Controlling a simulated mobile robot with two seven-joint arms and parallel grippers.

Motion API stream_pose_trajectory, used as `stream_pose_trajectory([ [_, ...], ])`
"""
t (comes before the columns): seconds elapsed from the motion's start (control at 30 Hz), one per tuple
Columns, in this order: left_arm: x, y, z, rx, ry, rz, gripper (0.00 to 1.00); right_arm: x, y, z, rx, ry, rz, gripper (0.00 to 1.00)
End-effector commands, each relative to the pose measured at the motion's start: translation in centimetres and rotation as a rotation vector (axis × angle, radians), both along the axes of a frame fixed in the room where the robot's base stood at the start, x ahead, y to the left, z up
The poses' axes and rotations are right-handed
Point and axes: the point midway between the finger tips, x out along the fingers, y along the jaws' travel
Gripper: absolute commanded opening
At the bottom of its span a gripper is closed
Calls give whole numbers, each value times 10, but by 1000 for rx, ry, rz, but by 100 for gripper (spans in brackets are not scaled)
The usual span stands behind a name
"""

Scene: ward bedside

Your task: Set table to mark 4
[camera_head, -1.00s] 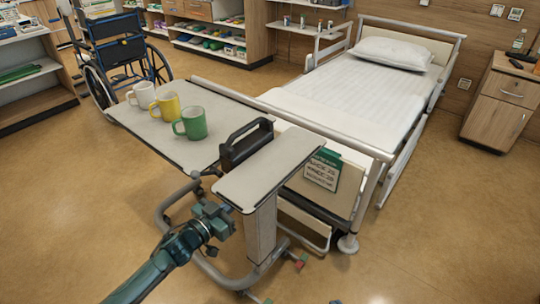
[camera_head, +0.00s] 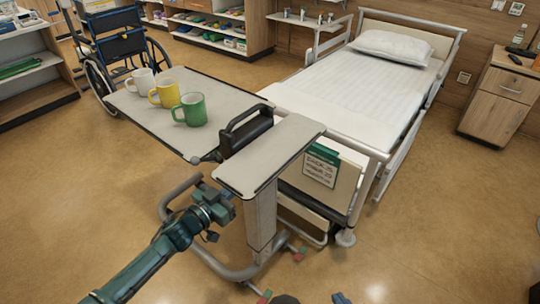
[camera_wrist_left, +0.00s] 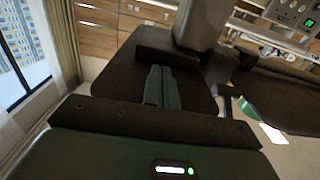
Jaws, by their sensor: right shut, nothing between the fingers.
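The overbed table's grey top (camera_head: 225,103) reaches beside the foot of the bed. A near panel (camera_head: 265,165) sits above its column (camera_head: 260,220), with a black handle (camera_head: 247,133) beside it. No numbered mark is readable. A white mug (camera_head: 140,82), a yellow mug (camera_head: 164,93) and a green mug (camera_head: 194,111) stand upright on the top. My left gripper (camera_wrist_left: 161,86) shows in the left wrist view, its fingers together.
The bed (camera_head: 350,85) lies to the right, its footboard sign (camera_head: 320,166) close to the column. The table's base frame (camera_head: 215,262) has coloured pedals (camera_head: 299,254). A wheelchair (camera_head: 125,50) stands behind the mugs.

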Motion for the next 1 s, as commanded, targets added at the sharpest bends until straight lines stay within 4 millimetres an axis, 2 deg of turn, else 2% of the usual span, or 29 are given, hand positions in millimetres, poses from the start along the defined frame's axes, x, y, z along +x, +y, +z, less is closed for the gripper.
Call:
stream_pose_trajectory([
  [0.03,4,0,15,-10,-17,-1,0,1,-1,6,0,0,-4,0],
  [0.7,4,0,49,-10,-17,0,0,-3,-12,12,-19,54,-41,0],
  [1.0,4,0,49,-9,-16,0,0,-4,-14,7,-21,67,-51,0],
])
